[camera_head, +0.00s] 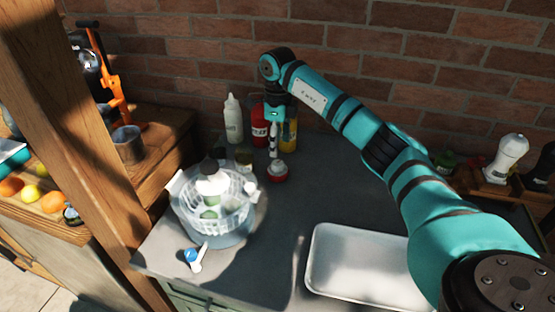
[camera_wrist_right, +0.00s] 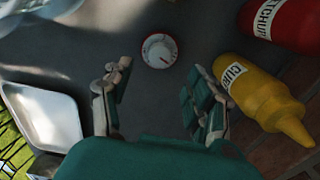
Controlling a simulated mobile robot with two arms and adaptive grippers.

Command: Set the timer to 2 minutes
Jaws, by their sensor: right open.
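The timer (camera_head: 278,172) is a small round red kitchen timer with a white dial, standing on the grey worktop in front of the sauce bottles. In the right wrist view the timer (camera_wrist_right: 159,50) lies beyond and between my fingertips, its white knob facing the camera. My right gripper (camera_head: 274,138) points down above the timer in the head view. In the wrist view the right gripper (camera_wrist_right: 155,95) is open, with its two fingers apart and nothing between them. The dial's marks are too small to read. My left gripper is not in view.
A red ketchup bottle (camera_head: 259,121) and a yellow curry bottle (camera_head: 288,133) stand close behind the timer, by the brick wall. A white basket (camera_head: 237,208) is at the left. An empty metal tray (camera_head: 345,265) lies in front. The worktop between them is clear.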

